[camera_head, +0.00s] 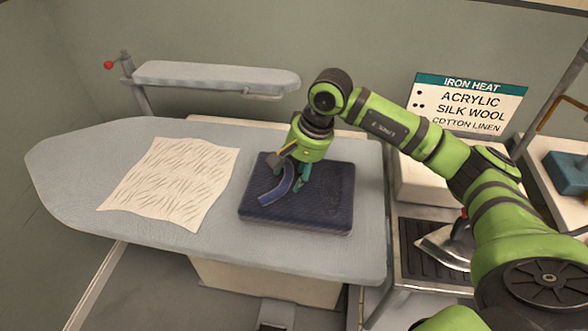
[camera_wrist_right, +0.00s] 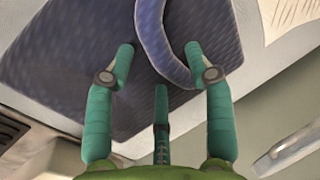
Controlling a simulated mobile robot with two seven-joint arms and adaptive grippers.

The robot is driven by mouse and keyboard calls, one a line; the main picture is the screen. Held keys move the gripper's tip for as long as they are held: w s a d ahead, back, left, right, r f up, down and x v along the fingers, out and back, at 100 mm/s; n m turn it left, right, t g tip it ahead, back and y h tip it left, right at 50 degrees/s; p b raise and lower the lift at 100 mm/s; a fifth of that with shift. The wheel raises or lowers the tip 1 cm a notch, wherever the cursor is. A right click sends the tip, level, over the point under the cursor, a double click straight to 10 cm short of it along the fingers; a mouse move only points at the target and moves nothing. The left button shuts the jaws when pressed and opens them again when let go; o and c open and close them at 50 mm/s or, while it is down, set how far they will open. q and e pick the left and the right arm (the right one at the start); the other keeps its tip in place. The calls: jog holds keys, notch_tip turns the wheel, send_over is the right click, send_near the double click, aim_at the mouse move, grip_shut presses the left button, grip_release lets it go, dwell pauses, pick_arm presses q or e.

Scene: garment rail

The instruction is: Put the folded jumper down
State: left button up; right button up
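The folded jumper (camera_head: 325,195) is dark blue and lies flat on the right part of the grey ironing board (camera_head: 335,258). A lighter blue curved band shows on top of it. My right gripper (camera_head: 288,180) points down over the jumper's upper left part. In the right wrist view, the gripper (camera_wrist_right: 158,60) has its teal fingers spread apart, with the jumper (camera_wrist_right: 75,45) below and beyond the tips. No cloth shows pinched between them. I cannot tell whether the tips touch the cloth. My left gripper is not in view.
A cream patterned cloth (camera_head: 172,182) lies left of the jumper on the board. A small sleeve board (camera_head: 215,77) stands behind. An iron (camera_head: 447,245) sits on a dark rack at the right. A sign (camera_head: 468,103) about iron heat stands at the back right.

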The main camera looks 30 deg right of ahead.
aim_at(307, 185)
jog(key=b+v, duration=0.3)
jog(key=v, duration=0.9)
jog(key=shift+r, duration=0.1)
